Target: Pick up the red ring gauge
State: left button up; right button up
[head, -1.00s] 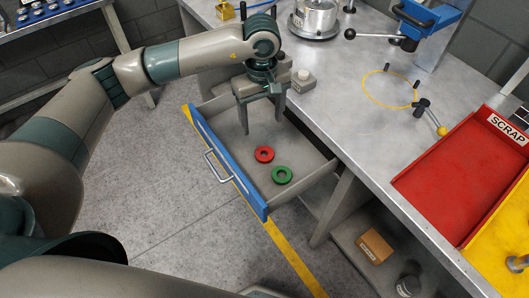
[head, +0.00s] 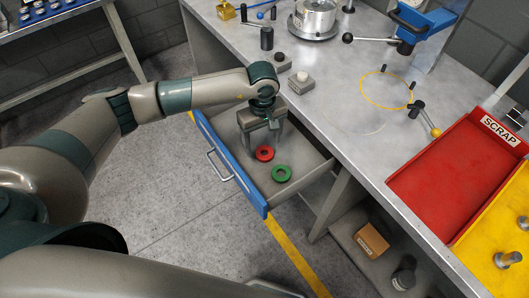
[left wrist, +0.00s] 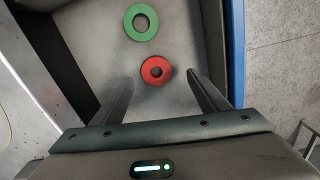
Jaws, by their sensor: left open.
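The red ring gauge (head: 264,154) lies flat in the open drawer (head: 313,176), with the green ring gauge (head: 281,173) close to it, nearer the drawer's right end. My left gripper (head: 262,143) is open, reaching down into the drawer beside the red ring. In the left wrist view the red ring (left wrist: 156,71) shows ahead, between the lines of the two spread fingers (left wrist: 158,82), with nothing held. The green ring (left wrist: 141,22) lies beyond it. My right gripper is not in view.
The drawer's blue front (head: 229,165) and side walls surround the gripper closely. The metal bench top (head: 345,130) is above and to the right, with a small grey button box (head: 299,82) near its edge. A red scrap tray (head: 450,175) stands further right.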

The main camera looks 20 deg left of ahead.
aim_at(264, 155)
pick_arm(q)
jog(key=shift+w+f+p, duration=0.1)
jog(key=shift+f+p, duration=0.35)
jog(key=shift+p, duration=0.15)
jog(key=f+p, duration=0.1)
jog(key=f, duration=0.2)
jog(key=shift+w+d+p, duration=0.2)
jog(key=shift+p, duration=0.15)
jog(key=shift+f, duration=0.65)
jog(key=shift+w, duration=0.1)
jog(key=c, duration=1.3)
jog(key=shift+r, duration=0.1)
